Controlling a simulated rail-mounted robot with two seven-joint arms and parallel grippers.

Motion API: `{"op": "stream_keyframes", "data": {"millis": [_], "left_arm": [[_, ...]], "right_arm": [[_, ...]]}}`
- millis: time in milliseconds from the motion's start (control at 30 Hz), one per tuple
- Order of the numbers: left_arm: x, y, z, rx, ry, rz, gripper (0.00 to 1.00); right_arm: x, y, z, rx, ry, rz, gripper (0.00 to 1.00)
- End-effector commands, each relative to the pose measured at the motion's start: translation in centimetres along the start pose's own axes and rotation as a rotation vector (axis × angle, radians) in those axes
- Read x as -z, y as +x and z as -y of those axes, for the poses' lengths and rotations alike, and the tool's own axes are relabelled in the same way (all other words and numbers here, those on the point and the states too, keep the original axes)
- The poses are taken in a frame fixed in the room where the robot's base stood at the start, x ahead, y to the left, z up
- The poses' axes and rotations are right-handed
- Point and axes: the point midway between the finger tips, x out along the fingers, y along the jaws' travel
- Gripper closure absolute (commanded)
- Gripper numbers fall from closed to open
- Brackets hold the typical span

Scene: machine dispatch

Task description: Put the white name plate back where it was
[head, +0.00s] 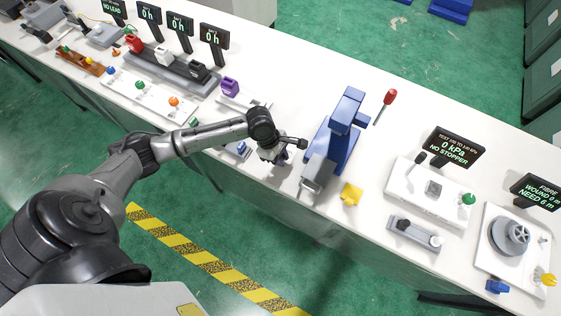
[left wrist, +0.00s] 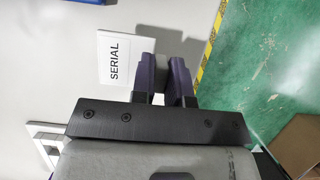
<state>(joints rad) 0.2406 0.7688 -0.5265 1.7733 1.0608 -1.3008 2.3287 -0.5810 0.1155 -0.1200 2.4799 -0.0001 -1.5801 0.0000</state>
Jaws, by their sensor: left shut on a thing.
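My left gripper (head: 277,157) is over the front part of the white bench, just left of the blue press. In the left wrist view its two dark purple fingers (left wrist: 166,78) are shut on a small pale piece, the white name plate (left wrist: 163,64). Most of the plate is hidden between the fingers. A white square lettered SERIAL (left wrist: 118,58) lies on the bench to the left of the fingers in that view. I cannot tell whether the plate touches the bench. My right gripper is not in view.
The blue press (head: 337,135) stands close to the right of my gripper. A yellow piece (head: 351,193) and a red-handled tool (head: 385,104) lie near it. The bench's front edge is close to my gripper.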

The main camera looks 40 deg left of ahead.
Motion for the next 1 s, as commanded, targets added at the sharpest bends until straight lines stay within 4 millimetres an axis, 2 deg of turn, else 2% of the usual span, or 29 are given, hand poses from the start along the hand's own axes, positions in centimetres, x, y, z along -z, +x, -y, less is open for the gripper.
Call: {"op": "stream_keyframes", "data": {"millis": [300, 733, 767, 1000], "left_arm": [[1.4, 3.4, 0.0, 0.000, -0.001, -0.002, 1.00], [1.5, 3.7, 0.1, 0.000, 0.000, -0.001, 1.00], [1.6, 3.8, 0.0, 0.000, 0.000, -0.001, 0.83], [1.6, 3.8, 0.0, 0.000, 0.000, -0.001, 0.60]], "right_arm": [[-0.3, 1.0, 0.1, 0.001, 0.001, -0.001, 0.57], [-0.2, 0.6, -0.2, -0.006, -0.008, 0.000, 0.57], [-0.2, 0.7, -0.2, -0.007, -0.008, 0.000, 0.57], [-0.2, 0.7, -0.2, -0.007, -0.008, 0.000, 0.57]]}}
